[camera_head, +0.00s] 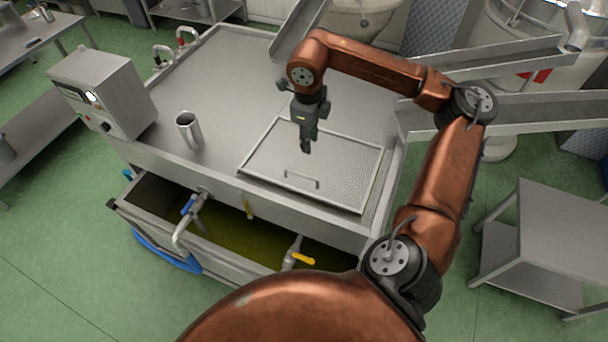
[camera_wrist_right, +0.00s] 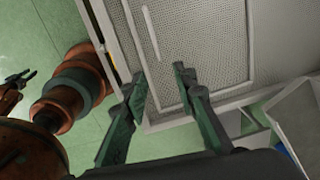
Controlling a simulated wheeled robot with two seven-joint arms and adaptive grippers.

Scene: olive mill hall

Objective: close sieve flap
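The sieve flap (camera_head: 340,165) is a perforated metal panel in a frame on top of the steel machine. It looks flat, with a small bar handle (camera_head: 302,181) near its front edge. In the right wrist view the perforated panel (camera_wrist_right: 215,45) fills the upper middle, with the handle (camera_wrist_right: 151,32) to its left. My right gripper (camera_head: 306,150) points down above the flap, behind the handle, and appears apart from it. In the wrist view its fingers (camera_wrist_right: 160,78) are apart with nothing between them. My left gripper (camera_wrist_right: 20,78) shows small at that view's left edge, its fingers seemingly apart.
A control box (camera_head: 105,92) and a metal cup (camera_head: 188,131) stand on the machine's left. An open trough (camera_head: 250,230) with green-yellow liquid and taps runs along the front. Metal chutes (camera_head: 510,112) lie to the right. A steel side table (camera_head: 550,235) stands at far right.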

